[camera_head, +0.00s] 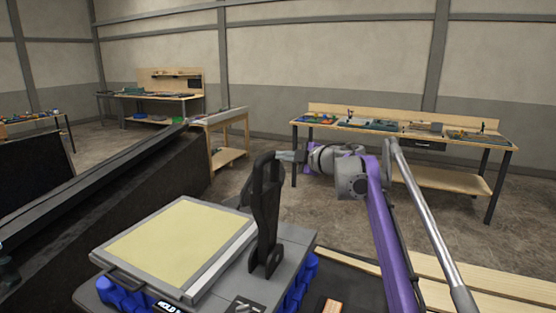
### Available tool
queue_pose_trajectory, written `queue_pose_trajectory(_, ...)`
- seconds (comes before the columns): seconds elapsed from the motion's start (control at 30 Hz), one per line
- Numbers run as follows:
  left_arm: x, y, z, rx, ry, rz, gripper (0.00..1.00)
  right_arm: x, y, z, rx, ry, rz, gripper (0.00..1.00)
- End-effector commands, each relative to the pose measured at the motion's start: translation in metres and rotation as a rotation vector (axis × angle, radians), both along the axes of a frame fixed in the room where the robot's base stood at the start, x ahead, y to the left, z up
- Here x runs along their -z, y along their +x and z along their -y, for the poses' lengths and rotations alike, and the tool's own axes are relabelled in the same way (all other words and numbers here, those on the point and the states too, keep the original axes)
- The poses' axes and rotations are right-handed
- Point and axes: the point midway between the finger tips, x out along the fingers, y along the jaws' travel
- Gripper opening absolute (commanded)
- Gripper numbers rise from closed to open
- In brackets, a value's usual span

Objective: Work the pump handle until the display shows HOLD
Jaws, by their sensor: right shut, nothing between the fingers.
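The pump handle (265,212) is a black upright lever on the right side of a grey console (285,236). It stands nearly vertical. My right gripper (285,156) is at the top of the handle, on its right side, with its fingers shut and nothing between them. The fingertips look close to or touching the handle; I cannot tell which. A large pale yellow panel (178,240) in a grey frame fills the console's left part and shows no writing. A black strip with white letters (168,305) at the console's front is cut off by the picture's bottom edge. My left gripper is not in view.
Blue parts (127,296) show under the console. A long dark sloping structure (110,185) runs along the left. Wooden planks (480,282) lie at the lower right. Workbenches with small items (405,134) stand farther back, with open floor between.

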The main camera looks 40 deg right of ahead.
Motion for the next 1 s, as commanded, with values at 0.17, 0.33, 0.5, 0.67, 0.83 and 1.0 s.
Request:
queue_pose_trajectory(0.17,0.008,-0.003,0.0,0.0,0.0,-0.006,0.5,-0.006,-0.033,0.0,0.0,-0.001,-0.001,0.0)
queue_pose_trajectory(0.33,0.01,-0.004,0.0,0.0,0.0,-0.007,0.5,-0.01,-0.047,-0.001,-0.004,0.0,-0.001,0.0)
queue_pose_trajectory(0.5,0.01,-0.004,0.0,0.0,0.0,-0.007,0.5,-0.011,-0.05,-0.001,-0.005,0.0,0.0,0.0)
queue_pose_trajectory(0.67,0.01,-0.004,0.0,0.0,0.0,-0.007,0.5,-0.011,-0.05,-0.002,-0.005,0.0,0.0,0.0)
queue_pose_trajectory(0.83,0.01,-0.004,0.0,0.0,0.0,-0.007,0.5,-0.011,-0.05,-0.002,-0.005,0.001,0.0,0.0)
queue_pose_trajectory(1.0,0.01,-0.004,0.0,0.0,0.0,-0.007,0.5,-0.011,-0.049,-0.002,-0.005,0.001,0.0,0.0)
